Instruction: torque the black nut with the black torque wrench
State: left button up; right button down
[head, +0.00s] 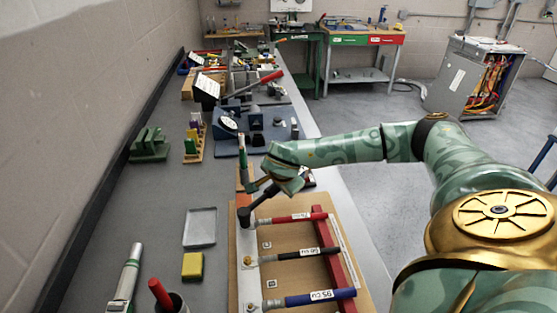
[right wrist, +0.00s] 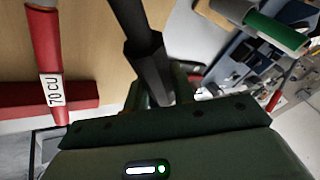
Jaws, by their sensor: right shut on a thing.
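My right gripper (head: 285,178) comes in from the right over the far end of the wooden board (head: 290,238). It is shut on the black torque wrench (head: 258,205), which also shows in the right wrist view (right wrist: 148,58). The wrench slants down to the left, its head close to the lug end of the red cable marked 70 CU (head: 290,218). I cannot tell whether it touches a nut. The black cable marked 50 CU (head: 305,253) lies nearer, with a small fastener (head: 247,260) at its lug. I cannot make out the black nut. My left gripper is not in view.
A blue cable marked 95 CU (head: 315,297) lies nearest on the board. A green-handled tool (head: 243,153) stands just beyond the wrench. A grey tray (head: 200,227), yellow block (head: 192,266) and dark cup (head: 172,305) stand left. The bench is bare between wall and tray.

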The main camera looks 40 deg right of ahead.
jog(key=shift+s, duration=0.1)
dwell(0.3)
jog(key=shift+s+m+b, duration=0.45)
jog(key=shift+m+b, duration=0.05)
jog(key=shift+b, duration=0.15)
jog(key=shift+s+m+g+h, duration=0.3)
jog(key=shift+s+m, duration=0.1)
jog(key=shift+s, duration=0.1)
jog(key=shift+w+n, duration=0.7)
jog(key=shift+w, duration=0.15)
jog(key=shift+r, duration=0.15)
jog(key=shift+r+p, duration=2.15)
jog(key=shift+r, duration=0.05)
jog(key=shift+f, duration=0.1)
